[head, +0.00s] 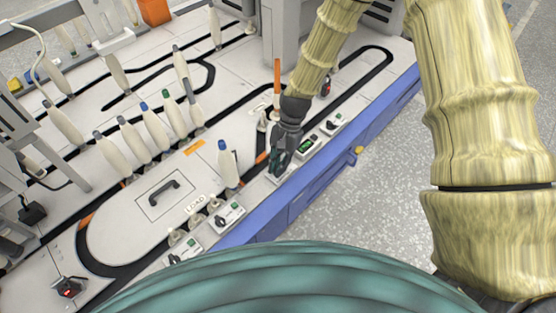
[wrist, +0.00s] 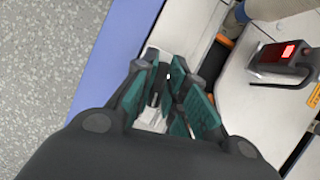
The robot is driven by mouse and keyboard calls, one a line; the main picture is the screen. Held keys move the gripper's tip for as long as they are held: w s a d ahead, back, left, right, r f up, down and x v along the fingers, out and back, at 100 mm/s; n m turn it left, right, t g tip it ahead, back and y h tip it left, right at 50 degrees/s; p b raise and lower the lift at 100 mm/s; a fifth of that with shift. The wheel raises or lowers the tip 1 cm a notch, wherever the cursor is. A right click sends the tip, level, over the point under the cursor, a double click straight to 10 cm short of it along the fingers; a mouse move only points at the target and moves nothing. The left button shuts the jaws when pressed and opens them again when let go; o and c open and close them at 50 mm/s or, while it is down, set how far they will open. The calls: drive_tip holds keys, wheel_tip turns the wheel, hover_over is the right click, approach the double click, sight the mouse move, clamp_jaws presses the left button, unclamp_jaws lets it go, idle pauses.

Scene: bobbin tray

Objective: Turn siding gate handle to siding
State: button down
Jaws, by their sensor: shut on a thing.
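My gripper (head: 280,160) is low over the front edge of the white machine top, at a control box (head: 273,179) that it mostly covers. In the wrist view my gripper (wrist: 170,92) has its teal-padded fingers closed around a small dark handle (wrist: 155,100). A pale plate (wrist: 150,117) shows below it. The fingers hide most of the handle, so I cannot tell which way it points or read a label. I take it to be the siding gate handle.
Control boxes with green displays (head: 306,145) and dark knobs (head: 228,216) line the blue front edge (head: 262,226). A blue-tipped bobbin (head: 228,165) stands just left of my gripper. A red-lit dark device (wrist: 286,62) is nearby. Several bobbins stand farther left.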

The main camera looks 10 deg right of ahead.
drive_tip(key=n+p, duration=0.1)
drive_tip(key=p, duration=0.1)
drive_tip(key=n+g+h+p, duration=0.1)
drive_tip(key=n+p, duration=0.3)
drive_tip(key=p, duration=0.1)
drive_tip(key=shift+r+h, duration=0.25)
drive_tip(key=shift+h, duration=0.15)
drive_tip(key=shift+f+n+g+h+p, duration=0.15)
drive_tip(key=shift+n+h+p, duration=0.25)
drive_tip(key=shift+n+p, duration=0.7)
drive_tip(key=shift+f+n+g+h+p, duration=0.15)
drive_tip(key=shift+n+h+p, duration=0.25)
drive_tip(key=shift+n+p, duration=0.65)
drive_tip(key=shift+n, duration=0.25)
drive_tip(key=c, duration=1.5)
unclamp_jaws()
drive_tip(key=shift+o, duration=0.2)
drive_tip(key=shift+r, duration=0.1)
drive_tip(key=v, duration=1.2)
drive_tip(key=shift+s+a, duration=0.1)
